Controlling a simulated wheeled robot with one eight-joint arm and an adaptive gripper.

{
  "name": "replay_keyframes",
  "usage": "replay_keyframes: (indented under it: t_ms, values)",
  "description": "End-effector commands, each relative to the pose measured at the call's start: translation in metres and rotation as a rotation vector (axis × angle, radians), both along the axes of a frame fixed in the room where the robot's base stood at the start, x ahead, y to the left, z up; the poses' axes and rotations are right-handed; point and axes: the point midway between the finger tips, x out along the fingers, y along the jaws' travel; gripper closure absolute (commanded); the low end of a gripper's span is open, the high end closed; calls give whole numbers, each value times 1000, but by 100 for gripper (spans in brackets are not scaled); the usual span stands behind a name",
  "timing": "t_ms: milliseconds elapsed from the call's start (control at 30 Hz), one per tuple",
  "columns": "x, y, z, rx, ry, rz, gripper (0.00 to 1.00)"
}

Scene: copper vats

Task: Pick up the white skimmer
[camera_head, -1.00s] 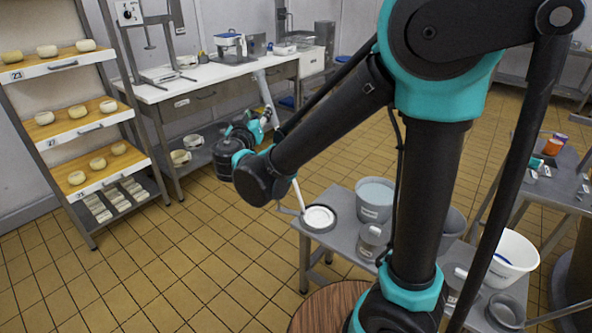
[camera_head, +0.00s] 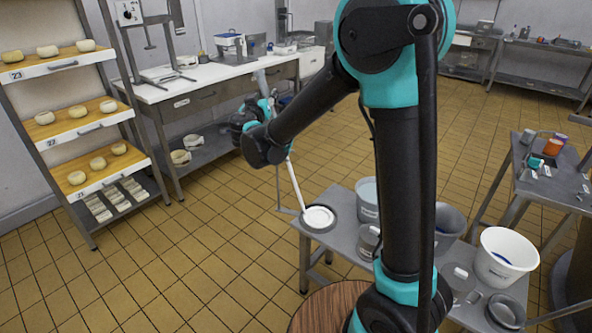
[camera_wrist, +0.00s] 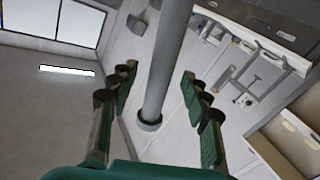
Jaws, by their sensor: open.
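The white skimmer (camera_head: 318,217) rests with its round, shallow head on the left end of the low grey table. Its thin pale handle rises up and left from the head, ending near my wrist in the picture. My gripper (camera_head: 264,108) is in the air, higher in the picture than the skimmer head and up-left of it, partly hidden by my own wrist. In the wrist view my gripper (camera_wrist: 160,81) has its two fingers wide apart. A grey pole runs across the gap, apparently in the background. The skimmer cannot be made out in the wrist view.
The low grey table (camera_head: 343,236) also bears grey buckets and a white tub (camera_head: 505,256). A cheese rack (camera_head: 82,118) stands at left, with a white-topped workbench (camera_head: 200,80) behind. The tiled floor between them is open. Another table (camera_head: 545,180) stands at right.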

Motion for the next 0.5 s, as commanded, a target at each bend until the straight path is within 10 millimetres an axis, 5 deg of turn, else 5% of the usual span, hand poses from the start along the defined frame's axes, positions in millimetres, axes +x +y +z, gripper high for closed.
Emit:
replay_keyframes:
  t_ms: [133, 367, 500]
  values:
    - [19, -3, 0, 0, 0, -1, 52]
    - [22, -2, 0, 0, 0, 0, 52]
    - [22, -2, 0, 0, 0, 0, 67]
